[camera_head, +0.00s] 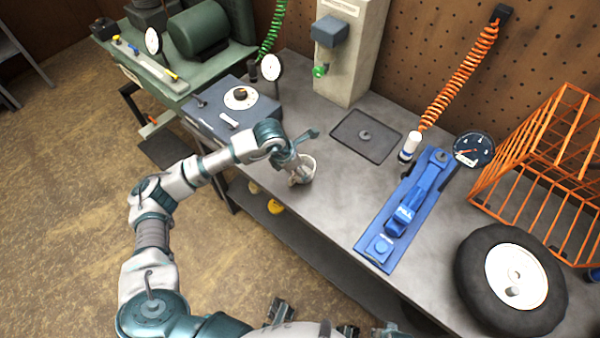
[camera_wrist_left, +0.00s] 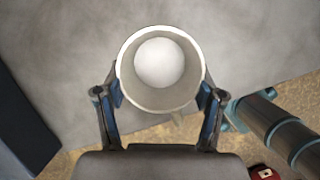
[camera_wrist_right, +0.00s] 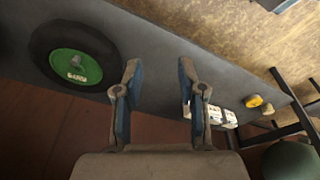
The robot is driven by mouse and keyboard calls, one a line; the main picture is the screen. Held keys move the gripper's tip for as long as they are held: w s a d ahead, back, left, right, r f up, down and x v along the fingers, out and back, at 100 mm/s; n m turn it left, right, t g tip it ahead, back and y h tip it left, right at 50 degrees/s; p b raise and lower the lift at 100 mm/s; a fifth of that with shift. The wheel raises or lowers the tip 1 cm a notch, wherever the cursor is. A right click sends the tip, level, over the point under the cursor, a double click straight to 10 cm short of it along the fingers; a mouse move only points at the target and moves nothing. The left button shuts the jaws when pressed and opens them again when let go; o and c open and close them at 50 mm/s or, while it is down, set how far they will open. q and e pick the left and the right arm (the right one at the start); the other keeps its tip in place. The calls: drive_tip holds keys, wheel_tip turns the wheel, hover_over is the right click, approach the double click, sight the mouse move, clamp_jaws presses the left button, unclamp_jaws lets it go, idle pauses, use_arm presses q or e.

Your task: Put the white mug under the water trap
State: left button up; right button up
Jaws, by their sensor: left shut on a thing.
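The white mug (camera_head: 308,168) is held at the near edge of the grey bench. My left gripper (camera_head: 296,165) is shut on it, a finger on each side. In the left wrist view the mug (camera_wrist_left: 127,82) is seen from above, with its round mouth open. I cannot tell whether its base touches the bench. The likely water trap is a blue-grey block (camera_head: 330,31) with a green knob (camera_head: 319,71) below it, on a pale column at the back. The mug is nearer and apart from it. My right gripper (camera_wrist_right: 158,78) is open and empty.
A dark tray (camera_head: 366,136) lies on the bench below and right of the column. A blue-grey box with a dial (camera_head: 240,98) stands left of the mug. A blue jack (camera_head: 404,215), wheel (camera_head: 515,280) and orange rack (camera_head: 540,150) occupy the right side.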

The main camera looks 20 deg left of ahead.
use_arm(q)
drive_tip(key=shift+s+f, duration=0.1)
drive_tip(key=shift+f, duration=1.25)
drive_tip(key=shift+d, duration=0.15)
drive_tip(key=o, duration=1.1)
drive_tip(key=shift+c, duration=0.2)
drive_tip(key=shift+o, duration=0.5)
use_arm(e)
drive_tip(key=shift+s+d+r, duration=0.15)
drive_tip(key=shift+s+r, duration=0.15)
drive_tip(key=shift+r, duration=0.2)
